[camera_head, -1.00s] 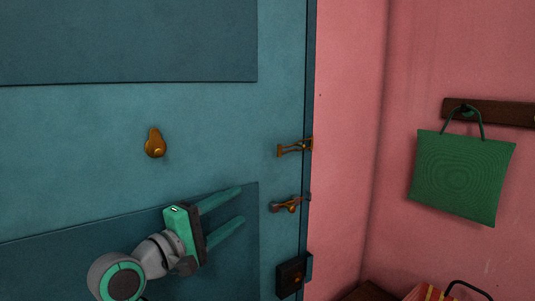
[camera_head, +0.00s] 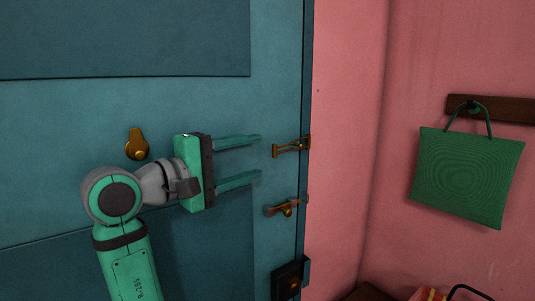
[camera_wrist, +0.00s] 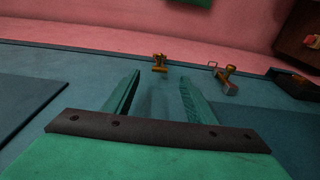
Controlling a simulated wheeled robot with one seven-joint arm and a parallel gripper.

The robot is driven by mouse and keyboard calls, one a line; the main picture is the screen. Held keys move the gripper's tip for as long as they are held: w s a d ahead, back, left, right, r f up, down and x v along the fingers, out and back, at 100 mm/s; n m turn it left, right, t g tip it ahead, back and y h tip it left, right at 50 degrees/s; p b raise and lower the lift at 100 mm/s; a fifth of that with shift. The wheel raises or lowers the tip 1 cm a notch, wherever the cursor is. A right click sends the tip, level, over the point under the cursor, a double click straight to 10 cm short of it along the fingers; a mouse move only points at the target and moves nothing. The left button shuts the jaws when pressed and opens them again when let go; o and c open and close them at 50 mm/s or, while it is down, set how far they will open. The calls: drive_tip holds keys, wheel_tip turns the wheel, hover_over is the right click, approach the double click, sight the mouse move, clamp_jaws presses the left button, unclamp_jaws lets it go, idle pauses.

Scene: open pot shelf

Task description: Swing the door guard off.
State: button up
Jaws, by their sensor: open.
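The brass door guard (camera_head: 291,147), a slim looped bar, appears to be the upper fitting at the right edge of the teal door (camera_head: 210,100). It lies across the seam towards the frame. My gripper (camera_head: 261,156) is open and empty, its two green fingers pointing right towards the guard, tips short of it. In the wrist view the guard (camera_wrist: 160,63) shows ahead, in line with the gap between the fingers (camera_wrist: 160,80). Nothing is between the fingers.
A second brass fitting, a turn latch (camera_head: 284,208), sits below the guard, and a dark lock box (camera_head: 288,281) lower still. A brass pear-shaped cover (camera_head: 137,146) is on the door at left. A green bag (camera_head: 468,178) hangs on the pink wall.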

sight(274, 152)
drive_tip(key=shift+x, duration=2.45)
clamp_jaws()
drive_tip(key=shift+d, duration=0.15)
